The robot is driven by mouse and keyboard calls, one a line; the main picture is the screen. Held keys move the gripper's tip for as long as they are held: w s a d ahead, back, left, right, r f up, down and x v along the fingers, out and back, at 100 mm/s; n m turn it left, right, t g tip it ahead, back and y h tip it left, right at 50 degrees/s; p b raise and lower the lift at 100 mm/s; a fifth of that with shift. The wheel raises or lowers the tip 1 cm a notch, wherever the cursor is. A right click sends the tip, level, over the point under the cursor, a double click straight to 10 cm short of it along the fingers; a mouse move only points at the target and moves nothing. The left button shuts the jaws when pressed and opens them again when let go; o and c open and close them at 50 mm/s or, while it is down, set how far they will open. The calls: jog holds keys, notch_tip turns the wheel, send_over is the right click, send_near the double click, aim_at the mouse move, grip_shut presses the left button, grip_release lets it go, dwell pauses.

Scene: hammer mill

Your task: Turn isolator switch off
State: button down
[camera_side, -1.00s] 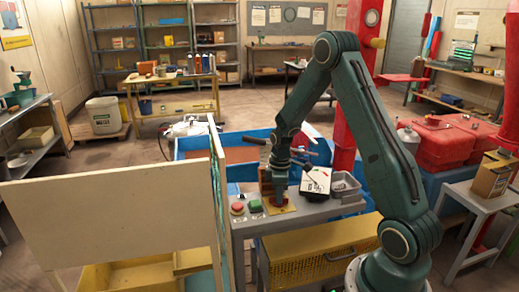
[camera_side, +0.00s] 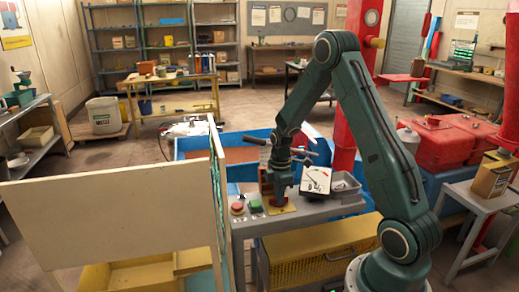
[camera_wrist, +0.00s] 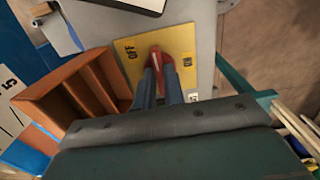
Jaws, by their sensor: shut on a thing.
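The isolator switch has a yellow plate (camera_wrist: 187,38) with OFF at its left and ON at its right in the wrist view. Its red handle (camera_wrist: 157,56) stands between the two labels. My gripper (camera_wrist: 161,74) is shut on the red handle, one finger on either side. The fingers hide the handle's near part. In the side view my gripper (camera_side: 280,201) reaches down to the yellow plate (camera_side: 289,210) on the grey bench, hiding most of the handle.
A red button (camera_side: 237,207) and a green button (camera_side: 255,205) sit left of the switch. A white-faced meter (camera_side: 316,181) and a grey tray (camera_side: 345,187) stand to its right. An orange-brown open box (camera_wrist: 62,94) lies close beside my gripper. A beige panel (camera_side: 115,215) stands left of the bench.

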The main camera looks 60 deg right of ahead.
jog(key=c, duration=1.5)
grip_release()
jog(key=shift+r, duration=0.1)
notch_tip(320, 180, up, 14)
jog(key=shift+f, duration=0.1)
jog(key=shift+a, duration=0.1)
